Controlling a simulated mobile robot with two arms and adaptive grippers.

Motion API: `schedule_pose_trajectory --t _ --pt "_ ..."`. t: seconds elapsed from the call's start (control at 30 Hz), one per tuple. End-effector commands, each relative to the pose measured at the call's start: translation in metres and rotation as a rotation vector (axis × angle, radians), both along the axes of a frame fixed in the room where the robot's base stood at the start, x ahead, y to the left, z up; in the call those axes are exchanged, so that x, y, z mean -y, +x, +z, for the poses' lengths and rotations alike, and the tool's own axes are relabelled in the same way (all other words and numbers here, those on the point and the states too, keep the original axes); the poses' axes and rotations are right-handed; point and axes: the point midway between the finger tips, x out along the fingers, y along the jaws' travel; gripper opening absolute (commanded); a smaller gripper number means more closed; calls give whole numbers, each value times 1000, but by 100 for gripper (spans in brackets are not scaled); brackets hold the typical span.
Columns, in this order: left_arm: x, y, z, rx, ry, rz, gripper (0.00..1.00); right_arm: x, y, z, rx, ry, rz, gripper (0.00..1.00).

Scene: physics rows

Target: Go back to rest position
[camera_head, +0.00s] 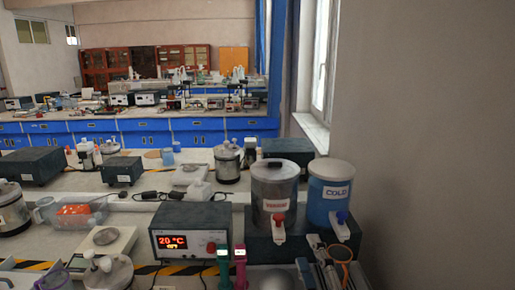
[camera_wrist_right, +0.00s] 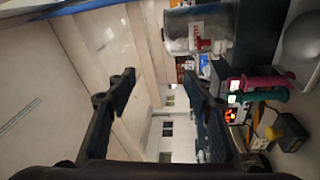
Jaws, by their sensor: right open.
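My right gripper (camera_wrist_right: 158,80) shows in the right wrist view with its two dark fingers wide apart and nothing between them. That view is turned on its side. Beyond the fingers are the room, the hot-water container (camera_wrist_right: 198,32) and a pink and a green handheld tool (camera_wrist_right: 258,96). I cannot clearly make out the right gripper in the head view. My left gripper is in neither view.
A grey container (camera_head: 275,190) and a blue COLD container (camera_head: 333,200) stand on a dark block at the right. A 20 °C unit (camera_head: 190,242) sits front centre. Jars and scales crowd the bench. A wall (camera_head: 430,150) bounds the right.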

Motion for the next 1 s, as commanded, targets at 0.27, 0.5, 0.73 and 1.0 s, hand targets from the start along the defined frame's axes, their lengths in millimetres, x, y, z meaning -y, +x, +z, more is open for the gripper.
schedule_pose_trajectory --t 0.27,0.5,0.73,1.0 --pt "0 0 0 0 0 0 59 82 -74 -180 -691 568 -330 47" --pt "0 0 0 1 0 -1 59 96 -178 -267 -1082 854 -593 47" --pt "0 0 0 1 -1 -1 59 94 -270 -303 -1347 1009 -812 47" --pt "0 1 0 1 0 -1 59 91 -256 -384 -1378 994 -833 47"
